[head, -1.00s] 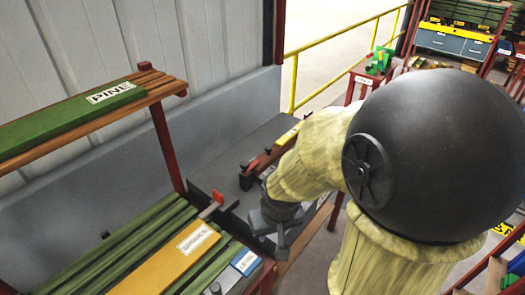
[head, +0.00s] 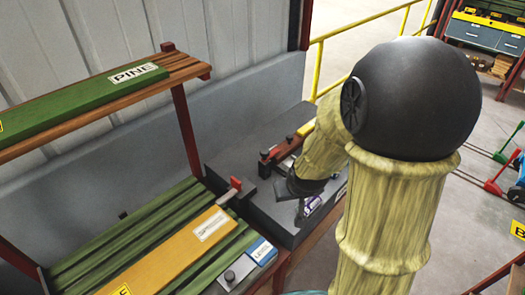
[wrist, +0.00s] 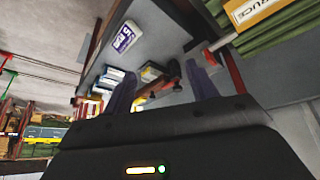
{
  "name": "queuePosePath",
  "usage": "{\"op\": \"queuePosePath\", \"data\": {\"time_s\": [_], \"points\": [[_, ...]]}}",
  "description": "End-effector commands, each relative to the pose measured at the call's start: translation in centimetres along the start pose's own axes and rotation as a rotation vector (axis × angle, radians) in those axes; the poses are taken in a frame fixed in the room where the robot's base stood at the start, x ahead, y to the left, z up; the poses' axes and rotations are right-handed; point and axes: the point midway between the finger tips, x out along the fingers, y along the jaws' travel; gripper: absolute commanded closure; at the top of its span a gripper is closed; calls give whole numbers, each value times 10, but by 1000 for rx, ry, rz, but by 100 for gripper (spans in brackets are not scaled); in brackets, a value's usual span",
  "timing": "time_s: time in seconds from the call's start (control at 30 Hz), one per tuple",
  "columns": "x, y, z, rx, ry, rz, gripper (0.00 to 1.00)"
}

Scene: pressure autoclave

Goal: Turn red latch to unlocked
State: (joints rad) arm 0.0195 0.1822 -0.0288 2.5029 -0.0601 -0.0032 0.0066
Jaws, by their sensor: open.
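A small red-tipped lever (head: 236,183) stands beside the orange board's end in the head view; I cannot tell whether it is the red latch. A reddish-brown bar with dark ends (head: 280,152) lies on the grey bench farther back. In the wrist view a reddish bar with a dark end (wrist: 172,75) shows between the fingers, apart from them. My gripper (head: 306,198) is over the bench, right of the red-tipped lever and partly hidden by my arm. In the wrist view my gripper (wrist: 163,92) is open and empty, its two fingers spread.
The grey bench (head: 225,150) runs along the wall. Green boards (head: 130,235) and an orange labelled board (head: 190,245) lie at the left front, under a shelf with a board marked PINE (head: 95,105). A white and blue labelled box (wrist: 123,37) lies near the bench edge.

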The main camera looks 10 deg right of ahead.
Motion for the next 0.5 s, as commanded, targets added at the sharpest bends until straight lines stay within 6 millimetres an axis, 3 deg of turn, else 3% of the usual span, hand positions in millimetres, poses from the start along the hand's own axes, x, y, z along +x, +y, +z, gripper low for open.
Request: {"op": "queuePosePath", "data": {"time_s": [0.03,0.1,0.3,0.5], "points": [[20,4,-11,-4,46,4,42],[42,9,-29,-12,127,8,42],[95,18,-72,-42,358,-1,42],[140,21,-99,-76,586,-38,42]]}}
